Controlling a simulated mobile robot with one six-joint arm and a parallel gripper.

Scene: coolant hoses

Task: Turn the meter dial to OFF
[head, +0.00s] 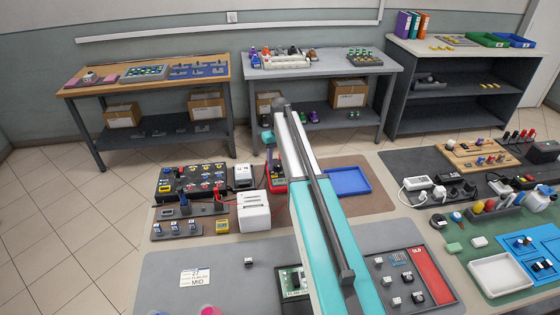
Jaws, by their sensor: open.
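A red-edged device that looks like the meter (280,187) lies on the brown mat in the middle. Its right side is covered by my arm, and its dial cannot be made out. My gripper (269,151) shows only in part at the far end of the arm, beside the arm's left edge. It appears above the far end of the meter, and I cannot tell any contact. It is open, with nothing visible in it.
A dark panel with coloured plugs (190,181), a white adapter (243,176) and a white slotted box (254,212) stand left of the meter. A blue tray (347,181) lies to the right.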

